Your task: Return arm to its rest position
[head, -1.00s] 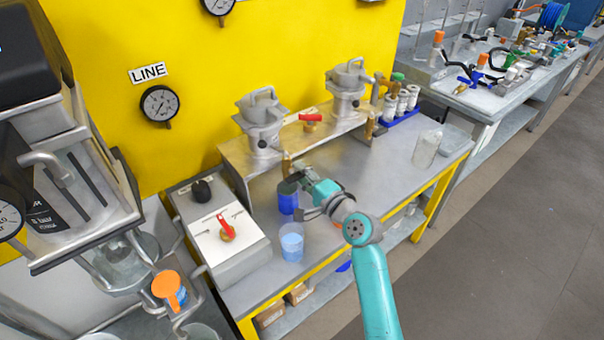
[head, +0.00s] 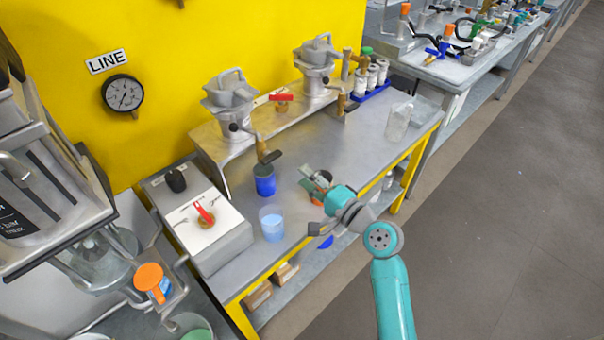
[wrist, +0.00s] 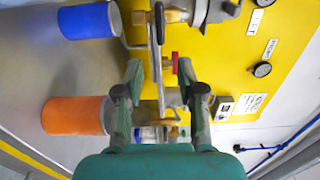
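My gripper (head: 316,182) hangs over the front part of the grey bench, to the right of the blue cup (head: 264,187) and apart from it. In the wrist view its two fingers (wrist: 158,70) are spread with nothing held between them. The blue cup stands below the left agitator's outlet and also shows at the top left of the wrist view (wrist: 88,20). An orange cup (wrist: 75,115) lies left of the fingers in the wrist view. In the head view it is mostly hidden behind my gripper. My teal arm rises from the lower right.
A clear beaker of light blue liquid (head: 272,225) stands near the bench's front edge. Two metal agitators (head: 230,100) sit on a raised shelf. A control box with a red switch (head: 205,215) is at left. A clear bottle (head: 398,122) stands at right. The floor (head: 480,200) at right is clear.

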